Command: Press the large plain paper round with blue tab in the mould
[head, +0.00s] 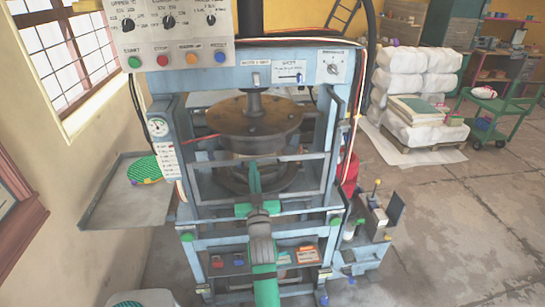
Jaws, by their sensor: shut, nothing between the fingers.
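The press (322,135) stands in front of me. Its brown round upper die (222,120) hangs above the dark lower mould (290,180). My gripper (254,168) is at the front of the press, shut and empty, in front of the lower mould and by the grey guard frame (310,172). It hides part of the mould, so I cannot tell what lies in it. I cannot make out the large plain paper round or its blue tab. The control panel (180,30) has green, red, orange and blue buttons.
A grey side tray (130,208) on the left holds a green patterned round (145,170). Another green patterned piece shows at the bottom left edge. A small metal unit (375,225) stands right of the press. White bales (415,75) and a green cart (500,105) stand behind. The right floor is open.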

